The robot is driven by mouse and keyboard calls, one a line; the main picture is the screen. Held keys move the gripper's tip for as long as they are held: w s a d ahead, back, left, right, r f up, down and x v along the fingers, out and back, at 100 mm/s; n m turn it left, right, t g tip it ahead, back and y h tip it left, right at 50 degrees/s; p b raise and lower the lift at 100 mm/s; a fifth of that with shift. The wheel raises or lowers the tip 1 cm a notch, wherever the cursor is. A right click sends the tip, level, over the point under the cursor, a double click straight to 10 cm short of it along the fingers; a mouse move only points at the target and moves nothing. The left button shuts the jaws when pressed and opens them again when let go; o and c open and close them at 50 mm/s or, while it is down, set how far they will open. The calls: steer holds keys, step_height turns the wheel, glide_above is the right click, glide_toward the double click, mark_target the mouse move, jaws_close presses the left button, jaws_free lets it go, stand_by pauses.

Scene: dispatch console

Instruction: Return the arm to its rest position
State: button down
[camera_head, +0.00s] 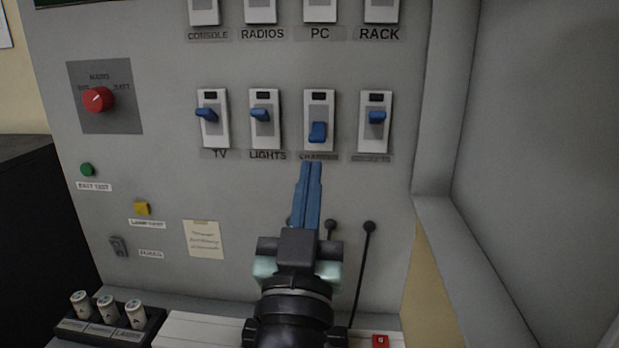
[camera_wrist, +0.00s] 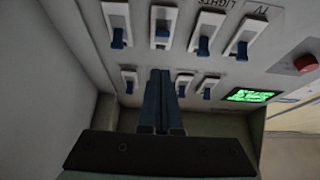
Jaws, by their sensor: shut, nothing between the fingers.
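My gripper (camera_head: 311,168) has blue fingers that are pressed together with nothing between them. In the head view it points up in front of the grey console panel (camera_head: 250,185), its tips just below the third switch (camera_head: 318,130) of the lower row. That switch's blue lever sits low, while the levers of the TV switch (camera_head: 212,118), the LIGHTS switch (camera_head: 264,117) and the far right switch (camera_head: 376,118) sit higher. In the wrist view the shut fingers (camera_wrist: 161,75) reach toward the rows of switches. I cannot tell whether the tips touch the panel.
A red knob (camera_head: 98,100), a green button (camera_head: 87,169) and a yellow button (camera_head: 141,207) are on the panel's left. Black microphone-like stalks (camera_head: 362,270) stand right of my gripper. Labelled white cylinders (camera_head: 108,310) sit lower left. A grey side wall (camera_head: 540,150) bounds the right.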

steer(key=s+a+r+t+y+p, duration=0.1)
steer(key=s+r, duration=0.3)
steer(key=r, duration=0.4)
steer(key=s+a+r+n+t+y+p, duration=0.1)
steer(key=s+r+y+p, duration=0.1)
steer(key=s+r, duration=0.3)
steer(key=s+a+r+n+t+y+p, duration=0.1)
steer(key=s+r, duration=0.4)
steer(key=r, duration=0.5)
steer(key=shift+a+r+t+y+p, duration=0.4)
steer(key=shift+t+p, duration=0.2)
steer(key=shift+p, duration=0.3)
